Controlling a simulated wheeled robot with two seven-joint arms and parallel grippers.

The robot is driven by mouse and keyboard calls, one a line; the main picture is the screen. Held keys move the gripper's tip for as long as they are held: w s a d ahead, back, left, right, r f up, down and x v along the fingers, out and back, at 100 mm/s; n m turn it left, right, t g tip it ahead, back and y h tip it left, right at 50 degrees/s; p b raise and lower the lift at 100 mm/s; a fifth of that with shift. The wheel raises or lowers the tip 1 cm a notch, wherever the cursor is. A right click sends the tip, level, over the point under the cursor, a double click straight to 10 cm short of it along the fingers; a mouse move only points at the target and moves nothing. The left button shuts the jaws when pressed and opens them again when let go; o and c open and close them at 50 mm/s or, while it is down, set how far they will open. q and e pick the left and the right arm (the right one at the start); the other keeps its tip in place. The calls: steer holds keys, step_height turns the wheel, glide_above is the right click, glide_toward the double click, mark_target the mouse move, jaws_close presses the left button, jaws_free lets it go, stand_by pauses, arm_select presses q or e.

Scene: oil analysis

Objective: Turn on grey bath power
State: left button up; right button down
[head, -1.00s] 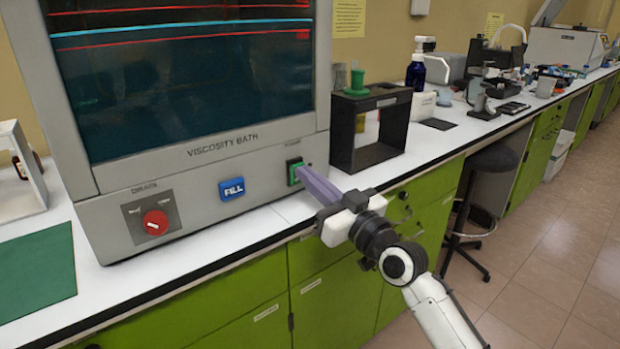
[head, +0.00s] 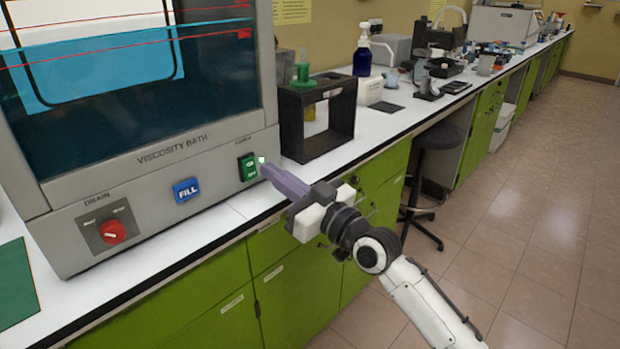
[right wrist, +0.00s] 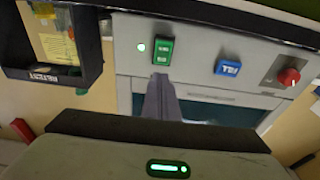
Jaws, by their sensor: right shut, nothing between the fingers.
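The grey viscosity bath (head: 150,185) stands at the left of the head view. Its green power switch (head: 248,167) is at the right end of the front panel, and a small light beside it glows. The switch also shows in the right wrist view (right wrist: 163,51), with the lit indicator (right wrist: 141,47) next to it. My right gripper (head: 264,166) is shut and empty, its fingertips close to the switch; I cannot tell whether they touch it. In the right wrist view the fingers (right wrist: 162,78) point at the switch's lower edge. My left gripper is not in view.
The blue FILL button (head: 186,190) and red drain knob (head: 112,231) sit on the same panel. A black open-frame stand (head: 292,125) is on the white counter right of the bath. A stool (head: 435,140) stands by the green cabinets. The floor at right is clear.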

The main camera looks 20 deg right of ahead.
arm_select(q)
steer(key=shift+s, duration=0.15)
arm_select(e)
steer(key=s+d+r, duration=0.2)
steer(key=s+d, duration=0.1)
steer(key=s, duration=0.5)
steer(key=shift+s, duration=0.35)
steer(key=shift+d+f, duration=0.1)
steer(key=s+a+f+m+g+h+p, duration=0.1)
steer(key=s+f+g, duration=0.15)
steer(key=f, duration=0.75)
steer(key=s+a+f+m+g+h+p, duration=0.15)
steer(key=s+f, duration=0.25)
steer(key=f, duration=0.6)
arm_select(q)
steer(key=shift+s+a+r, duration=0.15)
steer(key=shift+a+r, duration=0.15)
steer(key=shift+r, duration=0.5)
arm_select(e)
steer(key=s+a+f+g+h, duration=0.1)
steer(key=s+a+f+g, duration=0.1)
steer(key=s+f, duration=0.6)
steer(key=s+a+f+g+h, duration=0.1)
steer(key=s+a+f+g, duration=0.1)
steer(key=s+f, duration=0.7)
steer(key=shift+s+g, duration=0.15)
steer(key=shift+g, duration=0.65)
